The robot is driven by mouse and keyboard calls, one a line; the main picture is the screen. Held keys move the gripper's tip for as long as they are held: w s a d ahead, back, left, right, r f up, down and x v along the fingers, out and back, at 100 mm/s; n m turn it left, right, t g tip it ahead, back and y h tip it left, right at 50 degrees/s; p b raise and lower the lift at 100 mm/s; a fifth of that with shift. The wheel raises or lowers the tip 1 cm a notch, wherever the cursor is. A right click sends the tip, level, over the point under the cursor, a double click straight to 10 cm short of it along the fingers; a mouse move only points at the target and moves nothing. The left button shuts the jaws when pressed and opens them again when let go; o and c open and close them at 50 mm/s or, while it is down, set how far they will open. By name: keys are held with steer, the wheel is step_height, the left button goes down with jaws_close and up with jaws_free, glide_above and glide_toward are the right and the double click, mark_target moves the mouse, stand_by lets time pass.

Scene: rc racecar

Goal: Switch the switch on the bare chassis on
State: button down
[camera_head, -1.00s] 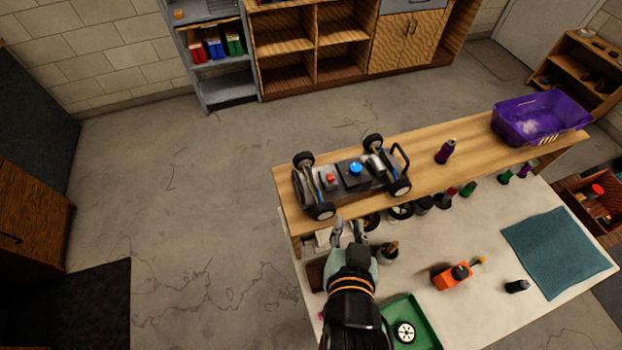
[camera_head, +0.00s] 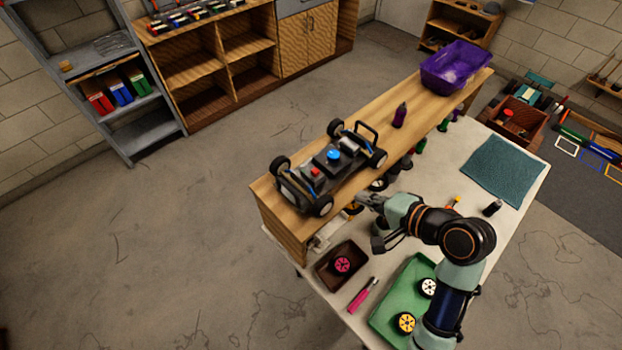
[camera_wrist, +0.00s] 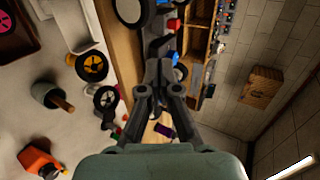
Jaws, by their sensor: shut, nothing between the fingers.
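The bare chassis (camera_head: 325,171) stands on its wheels on the raised wooden shelf of the workbench. It carries a red part (camera_head: 315,171) and a round blue part (camera_head: 334,155) on top. I cannot tell which of these is the switch. In the wrist view the chassis shows only in part, with a wheel (camera_wrist: 131,12) and the red part (camera_wrist: 173,25) at the top. My gripper (camera_head: 362,200) is shut and empty, in front of the shelf on the near side of the chassis, apart from it. In the wrist view my gripper (camera_wrist: 159,68) partly covers the chassis.
A purple bottle (camera_head: 400,115) and a purple bin (camera_head: 455,67) stand on the shelf right of the chassis. On the lower bench lie a green tray (camera_head: 385,318) with wheels, a dark tray (camera_head: 326,272), a pink-handled tool (camera_head: 361,295) and a teal mat (camera_head: 503,168).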

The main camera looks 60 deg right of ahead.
glide_toward(317, 175)
steer(key=f, duration=0.1)
steer(key=w+f, duration=0.1)
steer(key=f, duration=0.1)
steer(key=shift+w+d+f, duration=0.1)
steer(key=shift+w+d, duration=0.1)
steer(key=shift+d, duration=0.15)
steer(key=w, duration=0.1)
steer(key=w+d+p, duration=0.1)
steer(key=w, duration=0.1)
steer(key=shift+w+d, duration=0.2)
steer(key=shift+w+d+f, duration=0.1)
steer(key=shift+w, duration=0.2)
